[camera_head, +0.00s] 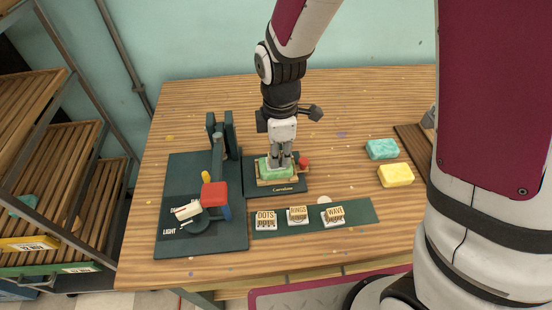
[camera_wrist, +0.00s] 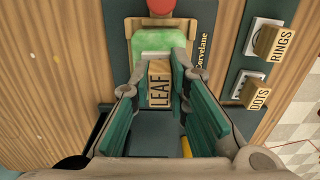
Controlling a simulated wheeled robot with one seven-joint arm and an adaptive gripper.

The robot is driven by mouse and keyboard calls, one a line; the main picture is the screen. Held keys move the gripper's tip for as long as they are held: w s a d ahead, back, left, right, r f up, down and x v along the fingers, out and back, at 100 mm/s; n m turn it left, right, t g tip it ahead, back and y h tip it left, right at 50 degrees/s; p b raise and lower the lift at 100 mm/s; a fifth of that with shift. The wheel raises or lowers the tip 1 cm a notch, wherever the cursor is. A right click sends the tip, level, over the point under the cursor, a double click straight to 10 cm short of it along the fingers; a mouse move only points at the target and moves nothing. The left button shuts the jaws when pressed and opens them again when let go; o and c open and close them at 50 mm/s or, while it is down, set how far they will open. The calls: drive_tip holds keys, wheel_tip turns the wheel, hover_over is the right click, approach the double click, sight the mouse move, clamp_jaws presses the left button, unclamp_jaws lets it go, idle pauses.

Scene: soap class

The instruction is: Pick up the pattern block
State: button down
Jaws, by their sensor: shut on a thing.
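My gripper (camera_head: 280,162) reaches straight down over the dark pad marked Corvelane (camera_head: 291,189). In the wrist view my gripper (camera_wrist: 165,65) is shut on a wooden block lettered LEAF (camera_wrist: 159,88), which sits between its teal-lined fingers. A green soap bar (camera_head: 264,170) lies in a wooden holder on the pad, right at the fingertips; it also shows in the wrist view (camera_wrist: 147,42). Whether the LEAF block touches the soap cannot be told. In the head view the fingers hide the block.
Blocks lettered DOTS (camera_head: 265,220), RINGS (camera_head: 297,215) and WAVE (camera_head: 333,217) sit on a green strip (camera_head: 364,211) in front. A dark stand with a red block (camera_head: 214,195) is at left. Teal (camera_head: 382,149) and yellow (camera_head: 396,175) soaps lie right. A red knob (camera_head: 303,162) is beside the holder.

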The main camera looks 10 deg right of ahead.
drive_tip(key=shift+r, duration=0.1)
drive_tip(key=shift+r, duration=0.55)
wheel_tip(320, 180, up, 2)
drive_tip(key=shift+w+r, duration=0.1)
drive_tip(key=shift+r, duration=0.1)
drive_tip(key=s+d+p, duration=0.1)
drive_tip(key=s, duration=0.3)
drive_tip(key=s+d+r+p, duration=0.1)
drive_tip(key=s+p, duration=0.1)
drive_tip(key=s, duration=0.3)
drive_tip(key=s+d+p, duration=0.1)
drive_tip(key=s, duration=0.3)
drive_tip(key=shift+s+d+r+p, duration=0.2)
drive_tip(key=shift+s+r+p, duration=0.05)
drive_tip(key=shift+s+p, duration=0.1)
drive_tip(key=s+p, duration=0.1)
drive_tip(key=p, duration=0.5)
drive_tip(key=shift+s+d, duration=0.3)
drive_tip(key=shift+s, duration=0.05)
